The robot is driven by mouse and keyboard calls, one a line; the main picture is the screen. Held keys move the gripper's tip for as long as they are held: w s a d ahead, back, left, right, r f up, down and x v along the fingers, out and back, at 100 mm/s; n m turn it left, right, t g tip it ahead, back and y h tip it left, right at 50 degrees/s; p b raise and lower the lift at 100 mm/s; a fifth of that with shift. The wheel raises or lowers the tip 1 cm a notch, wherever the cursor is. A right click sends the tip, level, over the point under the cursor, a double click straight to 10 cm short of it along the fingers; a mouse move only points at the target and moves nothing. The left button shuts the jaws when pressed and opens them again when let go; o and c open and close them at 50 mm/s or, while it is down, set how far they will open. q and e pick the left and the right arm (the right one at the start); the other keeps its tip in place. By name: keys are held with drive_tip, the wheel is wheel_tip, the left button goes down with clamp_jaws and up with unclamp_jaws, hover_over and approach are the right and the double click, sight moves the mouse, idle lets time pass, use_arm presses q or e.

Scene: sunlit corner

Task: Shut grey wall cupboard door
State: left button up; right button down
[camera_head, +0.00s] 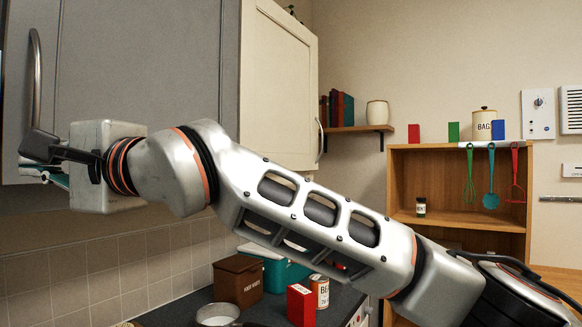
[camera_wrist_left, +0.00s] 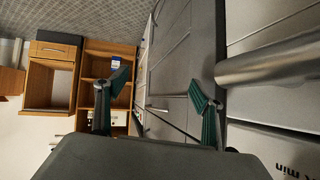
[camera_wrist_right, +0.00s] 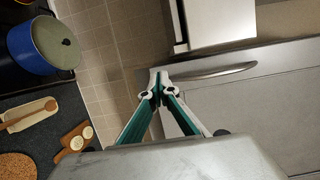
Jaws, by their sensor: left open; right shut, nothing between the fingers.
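The grey wall cupboard door (camera_head: 140,60) fills the upper left of the head view, with a curved metal handle (camera_head: 37,80) along its left edge. It also shows in the right wrist view (camera_wrist_right: 250,115), with the handle (camera_wrist_right: 215,72) near its top edge. The door looks nearly flush with the cupboard, but I cannot tell if a small gap is left. My right gripper (camera_head: 36,160) is shut and empty by the door's lower handle-side corner; I cannot tell if its tips (camera_wrist_right: 158,82) touch it. My left gripper (camera_wrist_left: 160,88) is open and empty, outside the head view.
A pale wall cupboard (camera_head: 280,85) hangs to the right of the grey one. A white box-like unit (camera_wrist_right: 215,22) is beside the handle edge. Below, the worktop carries a brown box (camera_head: 238,280), a red box (camera_head: 300,303) and a blue pot (camera_wrist_right: 42,48).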

idle(0.7)
drive_tip(key=v, duration=1.2)
drive_tip(key=shift+d, duration=0.1)
